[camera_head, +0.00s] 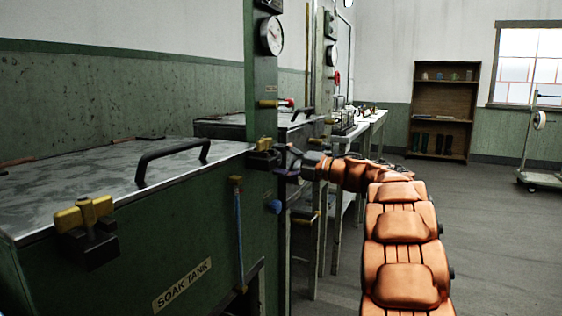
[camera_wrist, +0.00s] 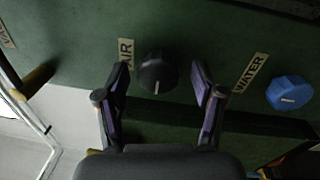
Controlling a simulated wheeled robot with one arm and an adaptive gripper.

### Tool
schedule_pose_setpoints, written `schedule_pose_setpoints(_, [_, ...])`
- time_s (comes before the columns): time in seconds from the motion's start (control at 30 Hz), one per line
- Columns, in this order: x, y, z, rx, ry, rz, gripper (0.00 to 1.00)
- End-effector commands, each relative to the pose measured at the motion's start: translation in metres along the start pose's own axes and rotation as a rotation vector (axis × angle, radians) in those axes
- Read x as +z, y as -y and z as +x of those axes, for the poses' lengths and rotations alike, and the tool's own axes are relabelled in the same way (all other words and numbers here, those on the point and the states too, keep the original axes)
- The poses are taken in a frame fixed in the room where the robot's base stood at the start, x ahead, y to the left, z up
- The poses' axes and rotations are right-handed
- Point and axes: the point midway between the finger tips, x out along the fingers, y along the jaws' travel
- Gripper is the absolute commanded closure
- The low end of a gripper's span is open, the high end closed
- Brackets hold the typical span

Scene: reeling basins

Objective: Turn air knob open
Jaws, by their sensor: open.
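The air knob (camera_wrist: 157,71) is black and round, with a short white mark pointing down in the wrist view. It sits on a green panel beside a tilted label reading AIR (camera_wrist: 126,53). My gripper (camera_wrist: 160,86) is open, with one finger to each side of the knob and a visible gap to each. Whether the fingertips reach down around the knob's depth is hard to tell. In the head view my gripper (camera_head: 288,163) is at the green post beside the soak tank, and the air knob is hidden there.
A blue knob (camera_wrist: 290,93) labelled WATER (camera_wrist: 251,72) is right of my gripper. The soak tank (camera_head: 120,235) has a yellow clamp (camera_head: 84,213) and a black lid handle (camera_head: 172,157). A gauge (camera_head: 271,36) is above on the post. Open floor lies to the right.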

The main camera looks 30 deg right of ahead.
Motion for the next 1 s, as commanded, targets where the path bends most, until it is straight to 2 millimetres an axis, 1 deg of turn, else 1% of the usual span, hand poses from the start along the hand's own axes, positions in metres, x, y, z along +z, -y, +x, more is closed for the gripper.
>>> schedule_pose_setpoints(0.13, [0.000,0.000,-0.002,0.000,0.001,0.000,0.32])
schedule_pose_setpoints(0.27, [0.001,-0.001,-0.014,0.001,0.001,0.000,0.32])
schedule_pose_setpoints(0.37, [0.001,-0.001,-0.030,0.000,0.004,0.000,0.32])
schedule_pose_setpoints(0.5, [0.001,0.000,-0.058,-0.001,0.004,0.001,0.32])
schedule_pose_setpoints(0.7, [0.001,0.001,-0.094,-0.001,0.005,0.001,0.32])
schedule_pose_setpoints(0.83, [0.001,0.000,-0.110,0.000,0.002,0.001,0.32])
schedule_pose_setpoints(1.0, [0.000,0.000,-0.119,0.001,0.000,0.000,0.32])
